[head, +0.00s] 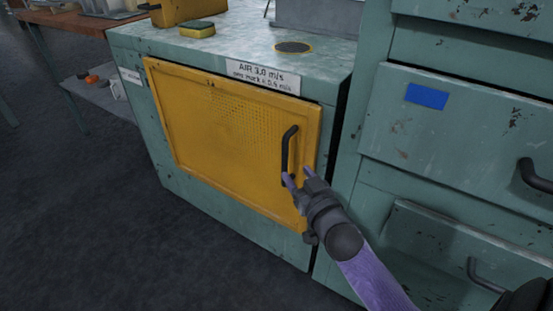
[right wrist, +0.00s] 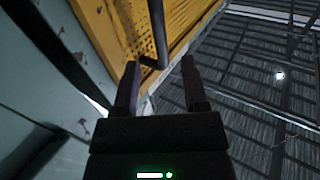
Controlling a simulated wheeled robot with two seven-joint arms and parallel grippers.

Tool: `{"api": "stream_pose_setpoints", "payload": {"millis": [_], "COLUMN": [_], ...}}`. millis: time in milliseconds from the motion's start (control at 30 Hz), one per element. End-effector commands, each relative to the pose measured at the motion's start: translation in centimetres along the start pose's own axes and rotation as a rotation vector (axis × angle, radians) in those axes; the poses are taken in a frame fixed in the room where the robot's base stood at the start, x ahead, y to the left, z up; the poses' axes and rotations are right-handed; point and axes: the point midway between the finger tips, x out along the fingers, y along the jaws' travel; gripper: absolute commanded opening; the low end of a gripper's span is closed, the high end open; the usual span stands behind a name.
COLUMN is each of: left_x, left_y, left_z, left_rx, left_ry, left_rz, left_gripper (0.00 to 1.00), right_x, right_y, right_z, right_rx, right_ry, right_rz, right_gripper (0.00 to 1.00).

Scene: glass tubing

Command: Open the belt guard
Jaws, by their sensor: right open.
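The belt guard (head: 225,135) is a yellow perforated panel on the front of the green cabinet, and it looks shut. Its black upright bar handle (head: 287,150) is near the panel's right edge. My right gripper (head: 298,175) is open at the lower end of the handle, in front of the panel. In the right wrist view the handle (right wrist: 158,30) lies ahead of the gap between the two fingers (right wrist: 160,78), and the yellow guard (right wrist: 185,18) is behind it. I cannot tell whether a finger touches the handle. My left gripper is not in view.
A drawer cabinet (head: 455,125) with dark handles stands close on the right. On the green cabinet top (head: 235,45) are a yellow-green sponge (head: 197,29) and a round dark grille (head: 293,47). A label (head: 263,76) sits above the guard. The floor (head: 90,220) at left is clear.

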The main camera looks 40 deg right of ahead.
Motion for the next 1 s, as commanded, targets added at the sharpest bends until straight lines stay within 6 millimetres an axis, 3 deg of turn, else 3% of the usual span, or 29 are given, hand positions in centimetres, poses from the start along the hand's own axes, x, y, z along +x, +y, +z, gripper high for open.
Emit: {"api": "stream_pose_setpoints", "payload": {"millis": [100, 300, 667, 933, 1000], "left_x": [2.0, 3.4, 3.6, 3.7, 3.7], "left_y": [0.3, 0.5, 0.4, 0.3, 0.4], "left_z": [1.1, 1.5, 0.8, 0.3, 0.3], "left_rx": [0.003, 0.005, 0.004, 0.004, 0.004], "left_ry": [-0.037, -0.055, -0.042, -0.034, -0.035], "left_rz": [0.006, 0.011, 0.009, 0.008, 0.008], "left_gripper": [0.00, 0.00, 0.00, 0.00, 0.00], "right_x": [3.1, 6.4, 7.3, 7.3, 7.3], "right_y": [0.0, -0.1, 0.0, -0.1, -0.1], "right_z": [0.8, 0.6, 0.1, 0.1, 0.1], "right_rx": [-0.004, -0.001, 0.000, 0.000, 0.000], "right_ry": [-0.001, -0.003, -0.003, -0.003, -0.003], "right_rz": [-0.002, -0.002, -0.001, -0.001, -0.001], "right_gripper": [0.56, 0.56, 0.56, 0.01, 0.00]}}
